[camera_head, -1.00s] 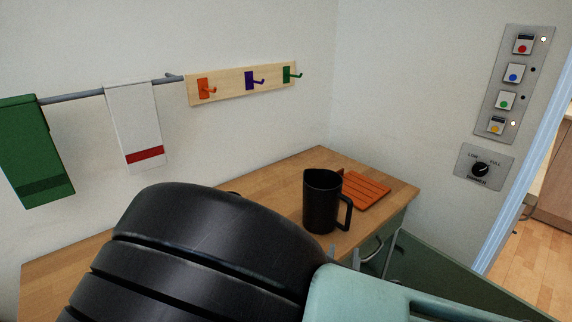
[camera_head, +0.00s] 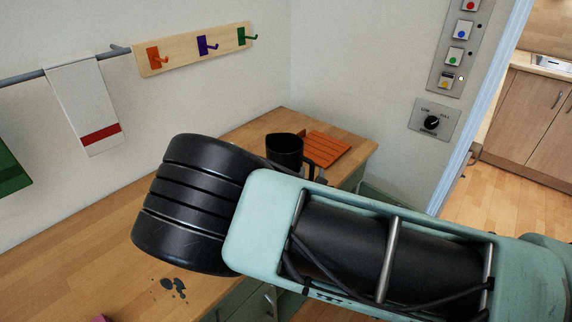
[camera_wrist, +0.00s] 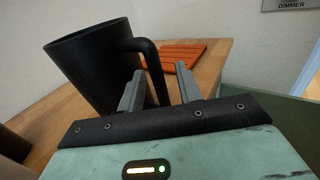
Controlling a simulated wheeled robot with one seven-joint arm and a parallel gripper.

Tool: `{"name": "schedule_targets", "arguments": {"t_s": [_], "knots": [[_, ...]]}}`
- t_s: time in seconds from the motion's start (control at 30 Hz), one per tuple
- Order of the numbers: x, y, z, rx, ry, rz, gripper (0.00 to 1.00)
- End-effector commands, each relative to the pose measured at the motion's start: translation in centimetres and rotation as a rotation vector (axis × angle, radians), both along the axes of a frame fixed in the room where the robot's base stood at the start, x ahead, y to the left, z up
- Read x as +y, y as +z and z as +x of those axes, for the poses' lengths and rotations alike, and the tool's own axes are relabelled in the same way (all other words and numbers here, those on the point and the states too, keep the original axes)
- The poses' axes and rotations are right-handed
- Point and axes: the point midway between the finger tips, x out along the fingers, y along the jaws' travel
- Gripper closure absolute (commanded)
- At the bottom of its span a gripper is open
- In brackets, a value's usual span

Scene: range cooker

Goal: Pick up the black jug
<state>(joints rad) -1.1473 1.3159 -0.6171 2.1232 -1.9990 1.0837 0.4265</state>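The black jug (camera_head: 285,148) stands upright on the wooden worktop (camera_head: 215,255), near its far right corner. My arm hides its lower part in the head view. In the wrist view the jug (camera_wrist: 92,62) is large at the left, with its handle (camera_wrist: 152,68) on the right side. My gripper (camera_wrist: 160,82) is open there, with the handle's lower part appearing between its two fingers. I cannot tell whether a finger touches the handle.
An orange slatted trivet (camera_head: 326,147) lies just right of the jug. A wall with a hook board (camera_head: 200,45) and a hanging towel (camera_head: 86,105) stands behind. Dark spots (camera_head: 173,287) mark the worktop. A dimmer panel (camera_head: 433,121) is at right.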

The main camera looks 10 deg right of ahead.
Motion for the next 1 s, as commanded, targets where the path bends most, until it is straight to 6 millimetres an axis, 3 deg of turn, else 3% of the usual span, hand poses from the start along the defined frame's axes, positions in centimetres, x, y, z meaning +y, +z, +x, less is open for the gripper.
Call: {"name": "schedule_targets", "arguments": {"t_s": [0.23,0.37,0.4,0.77,1.0], "knots": [[0.0,-0.1,0.2,0.001,0.001,0.0,0.65],[0.0,-0.1,0.2,0.001,0.001,0.0,0.99],[0.0,-0.1,0.2,0.001,0.001,0.0,1.0],[0.0,0.2,0.2,-0.002,0.001,0.002,1.0],[0.0,2.5,0.2,-0.004,-0.001,0.005,1.0]]}}
